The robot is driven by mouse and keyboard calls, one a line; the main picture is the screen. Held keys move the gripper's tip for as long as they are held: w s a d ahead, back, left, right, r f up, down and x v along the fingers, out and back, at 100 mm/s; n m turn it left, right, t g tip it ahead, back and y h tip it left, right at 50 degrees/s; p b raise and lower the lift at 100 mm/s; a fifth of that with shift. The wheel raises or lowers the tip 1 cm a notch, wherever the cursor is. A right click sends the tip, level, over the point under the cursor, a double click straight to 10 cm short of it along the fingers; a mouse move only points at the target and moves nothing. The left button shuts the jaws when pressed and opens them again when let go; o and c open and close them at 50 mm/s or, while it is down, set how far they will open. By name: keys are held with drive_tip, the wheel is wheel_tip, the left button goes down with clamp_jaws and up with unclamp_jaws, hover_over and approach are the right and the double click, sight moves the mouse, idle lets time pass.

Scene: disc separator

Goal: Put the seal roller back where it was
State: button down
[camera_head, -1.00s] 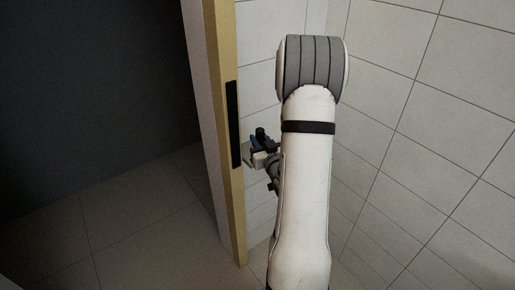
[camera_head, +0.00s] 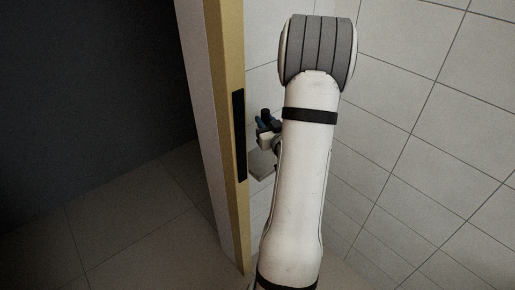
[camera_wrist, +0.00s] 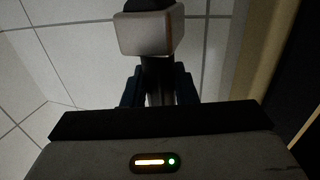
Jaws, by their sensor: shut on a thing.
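In the wrist view, my gripper (camera_wrist: 158,72) is shut on a dark upright piece (camera_wrist: 157,88), which I take to be the seal roller. Its two blue fingers stand on either side of that piece. A pale rounded block (camera_wrist: 150,33) shows just beyond the fingertips, with a black round part above it. I cannot tell if block and dark piece are one thing. In the head view, my gripper (camera_head: 266,121) is small and partly hidden behind my arm, close to the wooden door frame. The place where the roller was cannot be made out.
A wooden door frame (camera_head: 232,60) with a black strip (camera_head: 239,135) stands left of my arm. A grey flat piece (camera_head: 262,164) shows below my gripper beside the frame. A tiled wall (camera_head: 430,110) rises on the right. A dark opening with clear tiled floor (camera_head: 130,220) lies left.

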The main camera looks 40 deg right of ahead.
wheel_tip(320, 180, down, 9)
drive_tip(key=shift+w+r+p, duration=0.1)
drive_tip(key=shift+r+p, duration=0.05)
drive_tip(key=shift+p, duration=0.4)
drive_tip(key=shift+a, duration=0.1)
drive_tip(key=shift+f+b, duration=0.3)
drive_tip(key=shift+b, duration=0.05)
drive_tip(key=c, duration=1.2)
unclamp_jaws()
drive_tip(key=shift+o, duration=0.2)
drive_tip(key=shift+r+p, duration=0.2)
drive_tip(key=shift+p, duration=0.1)
drive_tip(key=shift+s, duration=0.2)
drive_tip(key=p+v, duration=0.4)
drive_tip(key=v, duration=0.7)
drive_tip(key=shift+s, duration=0.3)
